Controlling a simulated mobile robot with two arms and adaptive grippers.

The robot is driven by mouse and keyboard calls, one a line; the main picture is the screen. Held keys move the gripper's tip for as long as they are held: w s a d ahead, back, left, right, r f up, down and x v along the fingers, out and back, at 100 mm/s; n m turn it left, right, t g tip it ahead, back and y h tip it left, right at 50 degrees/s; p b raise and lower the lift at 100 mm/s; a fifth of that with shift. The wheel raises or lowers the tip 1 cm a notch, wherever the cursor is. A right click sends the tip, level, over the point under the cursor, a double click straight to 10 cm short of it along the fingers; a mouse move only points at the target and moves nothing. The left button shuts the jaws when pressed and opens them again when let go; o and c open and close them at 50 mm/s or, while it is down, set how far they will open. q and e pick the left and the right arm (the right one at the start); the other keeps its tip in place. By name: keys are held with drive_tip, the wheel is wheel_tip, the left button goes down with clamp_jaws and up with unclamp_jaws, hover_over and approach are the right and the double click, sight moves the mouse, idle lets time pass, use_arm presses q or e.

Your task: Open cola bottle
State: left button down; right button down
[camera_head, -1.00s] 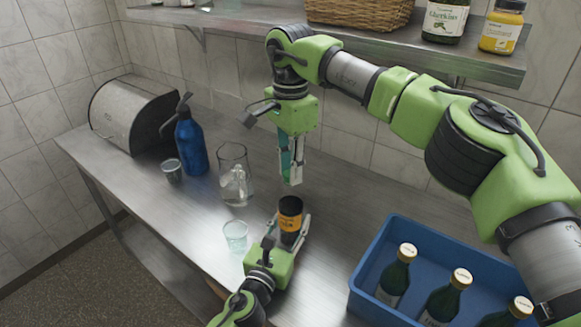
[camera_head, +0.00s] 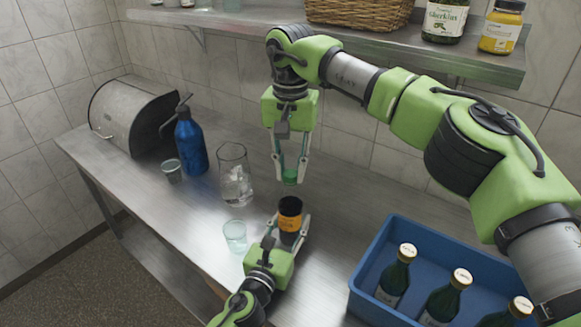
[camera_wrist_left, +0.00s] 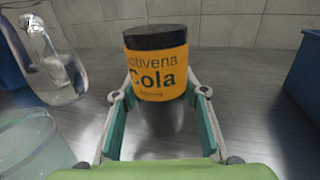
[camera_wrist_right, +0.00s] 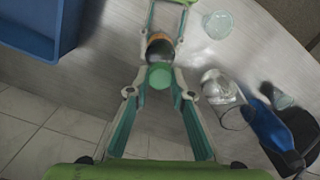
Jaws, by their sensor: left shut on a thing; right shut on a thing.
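The dark cola bottle with an orange label (camera_head: 290,222) stands upright on the steel counter. It also shows close up in the left wrist view (camera_wrist_left: 158,75). My left gripper (camera_head: 286,238) is shut on its body from both sides. My right gripper (camera_head: 290,180) points straight down above the bottle and is shut on a small round green cap (camera_head: 290,176). The cap also shows between the fingertips in the right wrist view (camera_wrist_right: 160,76). A gap shows between the cap and the bottle's top, which looks dark and flat, without a cap.
A clear tumbler (camera_head: 235,236) stands just left of the bottle. A blue crate (camera_head: 440,240) with green bottles is at right. A shelf (camera_head: 260,27) runs above the counter.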

sight(291, 173)
drive_tip(key=shift+r, duration=0.25)
drive_tip(key=shift+r, duration=0.9)
drive_tip(key=shift+r, duration=2)
use_arm(q)
drive_tip(key=c, duration=1.2)
unclamp_jaws()
